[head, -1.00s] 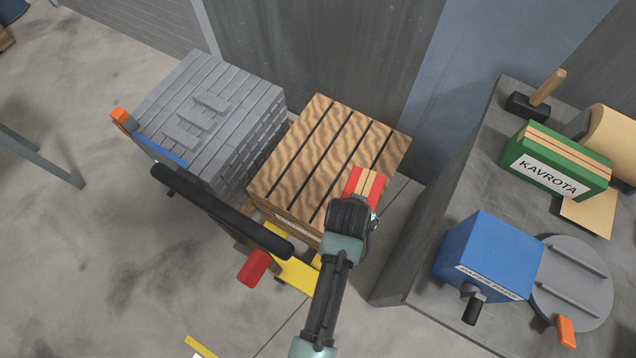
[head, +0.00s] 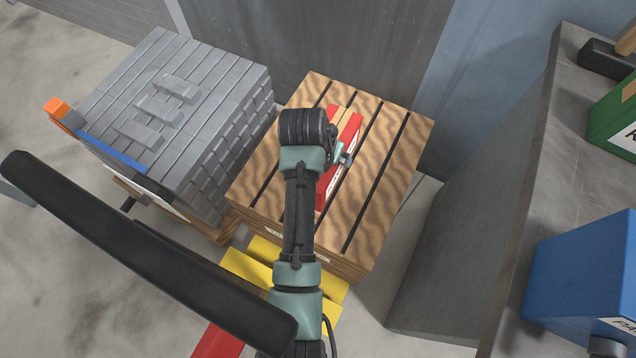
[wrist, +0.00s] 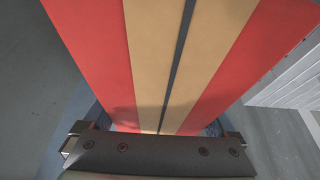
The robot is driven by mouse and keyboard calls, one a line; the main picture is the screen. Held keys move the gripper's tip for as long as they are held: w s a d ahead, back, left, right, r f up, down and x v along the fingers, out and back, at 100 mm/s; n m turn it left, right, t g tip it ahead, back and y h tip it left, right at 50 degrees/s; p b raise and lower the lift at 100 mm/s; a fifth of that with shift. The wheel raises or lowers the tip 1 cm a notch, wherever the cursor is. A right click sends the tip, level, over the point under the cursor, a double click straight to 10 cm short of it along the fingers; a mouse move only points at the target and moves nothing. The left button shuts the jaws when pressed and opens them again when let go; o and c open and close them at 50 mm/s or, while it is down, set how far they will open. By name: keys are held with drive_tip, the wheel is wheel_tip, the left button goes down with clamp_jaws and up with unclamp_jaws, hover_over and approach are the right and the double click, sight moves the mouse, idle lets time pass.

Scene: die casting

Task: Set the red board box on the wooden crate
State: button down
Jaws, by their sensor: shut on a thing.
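The red board box (head: 347,148), red with tan strips along its top, is in my gripper (head: 338,158) over the middle of the slatted wooden crate (head: 392,150). My arm hides part of the box and the gripper's fingers in the head view. In the wrist view the red board box (wrist: 192,60) fills the middle, with the gripper (wrist: 155,140) closed at its near end. I cannot tell whether the box touches the crate top or hangs just above it.
A stack of grey ingots (head: 180,100) stands left of the crate. A grey workbench (head: 500,180) is at the right, with a blue box (head: 585,270) and a green box (head: 612,115). A black bar (head: 150,260) crosses the lower left. The crate's right side is clear.

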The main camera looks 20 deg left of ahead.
drive_tip(key=shift+w+a+f+b, duration=0.35)
drive_tip(key=shift+w+a+b, duration=0.05)
drive_tip(key=shift+w+a, duration=0.1)
drive_tip(key=shift+f, duration=0.25)
drive_tip(key=shift+f+b, duration=2.1)
drive_tip(key=shift+f, duration=2.55)
drive_tip(key=shift+f, duration=0.15)
unclamp_jaws()
drive_tip(key=shift+f, duration=0.1)
